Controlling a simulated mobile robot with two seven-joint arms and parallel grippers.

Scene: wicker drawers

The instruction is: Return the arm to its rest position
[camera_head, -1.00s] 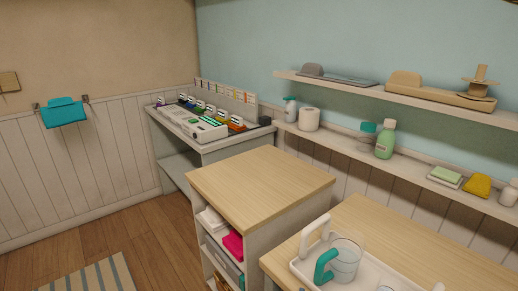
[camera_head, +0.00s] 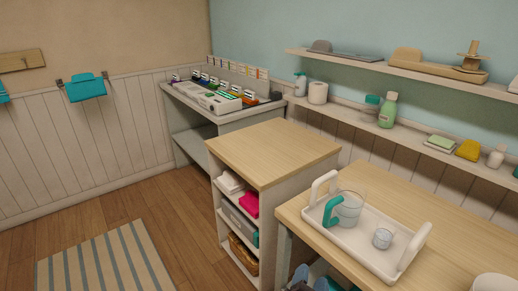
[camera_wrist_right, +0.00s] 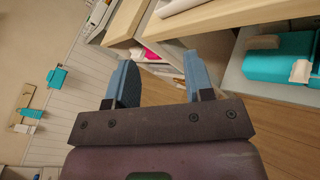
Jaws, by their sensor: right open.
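My right gripper (camera_wrist_right: 160,64) is open in the right wrist view, its two blue fingers spread apart with nothing held between them. In the head view, the bluish shapes of my right gripper (camera_head: 312,281) show at the bottom edge, below the front of the wooden table (camera_head: 440,220). Most of the right arm is out of sight there. My left gripper is in neither view.
A white tray (camera_head: 340,238) with a teal-handled jug (camera_head: 350,207) and a small glass (camera_head: 384,237) stands on the table. A wooden-topped shelf unit (camera_head: 272,150) is beside it. Open floor (camera_head: 170,205) lies to the left, with a striped rug (camera_head: 105,262).

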